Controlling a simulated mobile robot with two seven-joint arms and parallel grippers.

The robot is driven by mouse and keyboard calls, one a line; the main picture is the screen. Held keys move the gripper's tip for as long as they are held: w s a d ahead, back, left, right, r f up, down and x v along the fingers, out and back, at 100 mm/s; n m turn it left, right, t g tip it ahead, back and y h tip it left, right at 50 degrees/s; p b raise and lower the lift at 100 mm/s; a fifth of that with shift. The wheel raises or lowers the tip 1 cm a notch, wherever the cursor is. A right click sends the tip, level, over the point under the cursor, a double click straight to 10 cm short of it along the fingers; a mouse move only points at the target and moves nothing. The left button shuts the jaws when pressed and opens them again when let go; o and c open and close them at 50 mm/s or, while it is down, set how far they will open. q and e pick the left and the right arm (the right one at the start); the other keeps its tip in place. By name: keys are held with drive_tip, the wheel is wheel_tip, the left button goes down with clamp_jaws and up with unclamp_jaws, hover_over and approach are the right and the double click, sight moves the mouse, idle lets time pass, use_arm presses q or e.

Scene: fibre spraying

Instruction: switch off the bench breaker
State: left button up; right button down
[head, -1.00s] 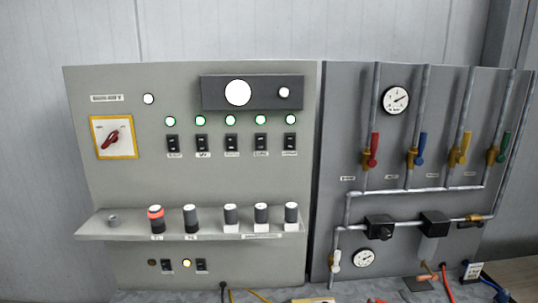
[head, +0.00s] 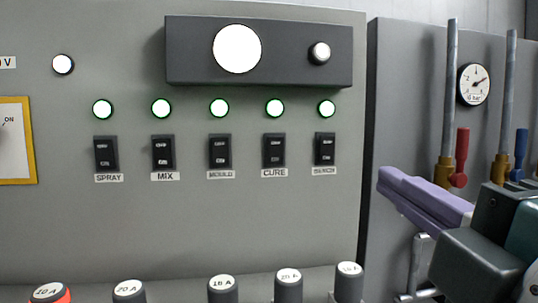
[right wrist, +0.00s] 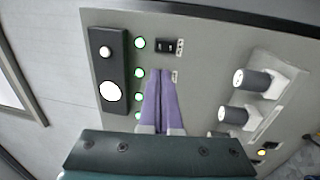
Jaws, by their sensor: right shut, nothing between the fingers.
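The rightmost black rocker breaker (head: 325,149) on the grey panel has a blurred label that looks like BENCH. The lamp (head: 327,108) above it is lit, with a green rim. It appears to be the top breaker in the right wrist view (right wrist: 165,46). My right gripper (head: 385,180) has shut purple fingers that hold nothing. It is right of and below this breaker in the head view. In the right wrist view its fingertips (right wrist: 157,72) are just below this breaker and hide much of the neighbouring switch row. Contact cannot be told. My left gripper is not in view.
Breakers labelled SPRAY (head: 106,154), MIX (head: 163,153), MOULD (head: 220,153) and CURE (head: 274,151) stand left of it, their lamps lit. Fuse holders (head: 222,289) stick out below. A pipe panel with a gauge (head: 473,84) and red valve handle (head: 461,150) stands at right.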

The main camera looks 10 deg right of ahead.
drive_tip(key=p, duration=0.4)
approach(328, 142)
drive_tip(key=w, duration=0.4)
drive_tip(key=w+r, duration=0.1)
drive_tip(key=w, duration=0.1)
drive_tip(key=shift+a, duration=0.1)
drive_tip(key=shift+w, duration=0.4)
